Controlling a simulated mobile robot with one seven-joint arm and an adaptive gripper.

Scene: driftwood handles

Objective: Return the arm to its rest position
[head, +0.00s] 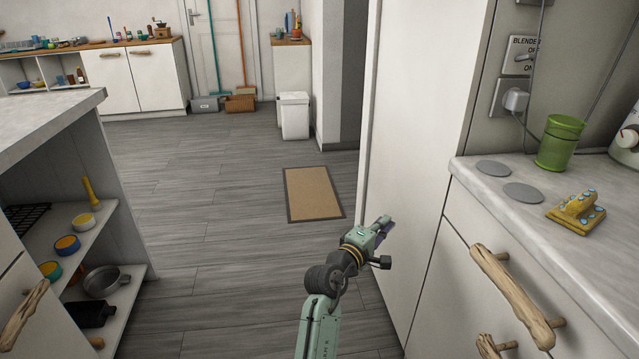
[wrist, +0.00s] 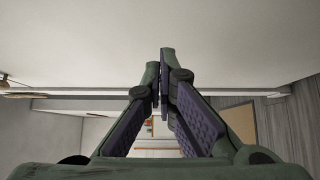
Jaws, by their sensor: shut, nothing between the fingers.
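My gripper (head: 384,224) is at the end of my green arm, raised in front of the tall white cabinet side (head: 418,150) in the head view. It points away from me, up and to the right. In the wrist view my gripper (wrist: 160,62) shows its two dark padded fingers with their tips together and nothing between them. A pale flat surface fills the upper part of the wrist view, close beyond the fingertips. I cannot tell whether the fingers touch it.
At right is a counter (head: 470,166) with a green cup (head: 559,142), a yellow blue-dotted object (head: 576,211) and driftwood drawer handles (head: 516,298). An open shelf unit (head: 112,225) stands at left. The grey floor (head: 225,215) between is clear except for a tan mat (head: 313,194).

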